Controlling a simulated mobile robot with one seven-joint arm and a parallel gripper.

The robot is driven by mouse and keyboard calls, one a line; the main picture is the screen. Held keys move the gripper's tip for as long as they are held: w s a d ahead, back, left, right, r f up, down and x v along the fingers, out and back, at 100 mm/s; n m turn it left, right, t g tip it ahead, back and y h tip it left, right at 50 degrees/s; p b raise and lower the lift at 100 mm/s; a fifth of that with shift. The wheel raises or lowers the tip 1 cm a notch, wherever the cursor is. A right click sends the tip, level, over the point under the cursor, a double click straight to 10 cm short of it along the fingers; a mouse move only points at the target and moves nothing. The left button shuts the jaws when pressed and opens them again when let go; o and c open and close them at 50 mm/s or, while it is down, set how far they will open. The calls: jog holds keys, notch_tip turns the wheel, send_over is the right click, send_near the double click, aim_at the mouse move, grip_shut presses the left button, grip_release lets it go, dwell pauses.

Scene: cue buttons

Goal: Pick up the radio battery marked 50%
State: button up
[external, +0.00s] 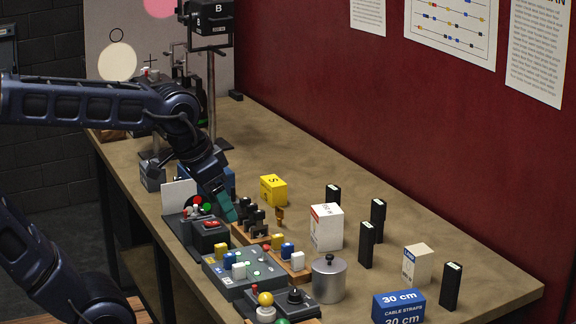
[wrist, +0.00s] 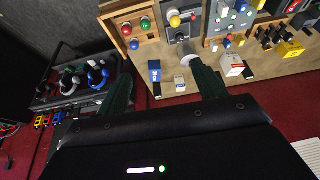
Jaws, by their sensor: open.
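The label marks are too small to read, so I cannot tell which is 50%. My gripper (external: 229,213) is left of them, over the control boxes, apart from every battery. In the wrist view my gripper (wrist: 162,86) has its two dark-green fingers spread wide with nothing held between them.
Near the batteries stand a white box (external: 327,228), a cream box (external: 417,264), a blue cable-straps box (external: 398,307), a silver pot (external: 328,280) and a yellow box (external: 273,190). A button panel (external: 245,272) lies at the front left. The red wall (external: 420,130) bounds the back.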

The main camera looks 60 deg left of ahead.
jog(key=w+a+r, duration=0.1)
jog(key=w+a, duration=0.1)
jog(key=w, duration=0.6)
jog(key=w+a+r, duration=0.1)
jog(key=w+r, duration=0.1)
jog(key=w, duration=0.6)
send_over(380, 216)
jog(key=s+a, duration=0.2)
jog(key=a, duration=0.1)
notch_tip(380, 216, down, 22)
jog(key=x, duration=0.7)
jog(key=d+x, duration=0.1)
jog(key=x, duration=0.2)
jog(key=shift+f, duration=0.4)
jog(key=c, duration=1.1)
jog(key=shift+r, duration=0.15)
